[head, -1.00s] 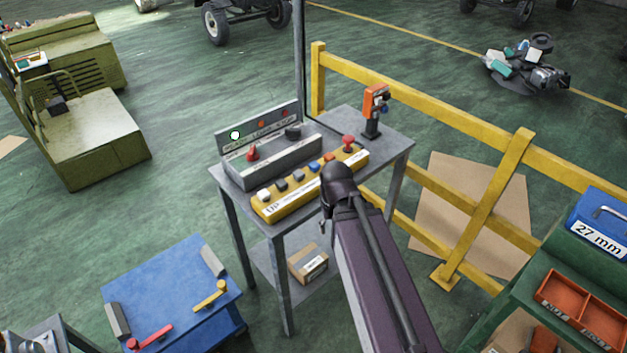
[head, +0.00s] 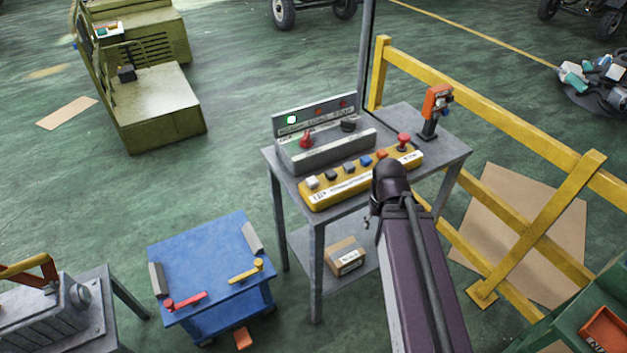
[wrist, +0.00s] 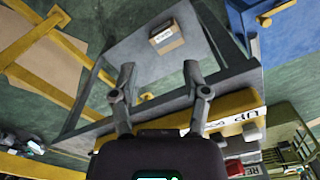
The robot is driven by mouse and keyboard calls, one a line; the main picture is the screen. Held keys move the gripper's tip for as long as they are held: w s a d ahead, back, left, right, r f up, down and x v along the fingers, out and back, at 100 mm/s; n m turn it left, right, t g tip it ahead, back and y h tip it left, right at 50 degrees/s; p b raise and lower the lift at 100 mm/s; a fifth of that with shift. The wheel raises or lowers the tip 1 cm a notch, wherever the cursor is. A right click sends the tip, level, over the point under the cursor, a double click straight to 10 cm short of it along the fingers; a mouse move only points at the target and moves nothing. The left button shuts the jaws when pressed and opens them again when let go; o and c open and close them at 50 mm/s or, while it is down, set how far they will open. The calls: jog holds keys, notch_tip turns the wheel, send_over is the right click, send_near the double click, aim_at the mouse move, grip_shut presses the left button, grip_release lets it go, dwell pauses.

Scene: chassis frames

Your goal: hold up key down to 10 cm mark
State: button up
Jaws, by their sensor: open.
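The yellow key box (head: 410,161) lies along the front of a grey table. The label UP (head: 319,197) is at its left end, beside a white key (head: 312,182). Dark, blue and orange keys follow to the right. In the wrist view the yellow box (wrist: 238,101) appears upside down, with the label UP (wrist: 250,115) right of my fingers. My gripper (wrist: 159,70) is open and empty, its fingers apart near the table's front side. In the head view my arm's end hides most of it. I cannot make out a 10 cm mark.
A grey panel (head: 330,150) with a red knob stands behind the box. A red mushroom button (head: 403,140) and an orange-and-grey device (head: 436,105) are to the right. A carton (head: 345,257) sits on the lower shelf. A yellow railing (head: 530,235) runs behind. A blue table (head: 205,265) stands left.

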jog(key=shift+w+r, duration=0.1)
jog(key=c, duration=0.8)
jog(key=w+a+r+n+p, duration=0.2)
jog(key=w+n, duration=0.1)
jog(key=w+a+r+n+p, duration=0.2)
jog(key=w+n+p, duration=0.1)
jog(key=n, duration=0.1)
jog(key=w+a+r+n+p, duration=0.2)
jog(key=w+a+r+n, duration=0.1)
jog(key=n, duration=0.1)
jog(key=shift+w, duration=0.2)
grip_shut()
jog(key=w+a+r+n+p, duration=0.7)
jog(key=w+a+n, duration=0.2)
jog(key=n, duration=0.4)
jog(key=shift+a+r, duration=0.15)
jog(key=shift+a, duration=0.6)
jog(key=shift+s, duration=0.1)
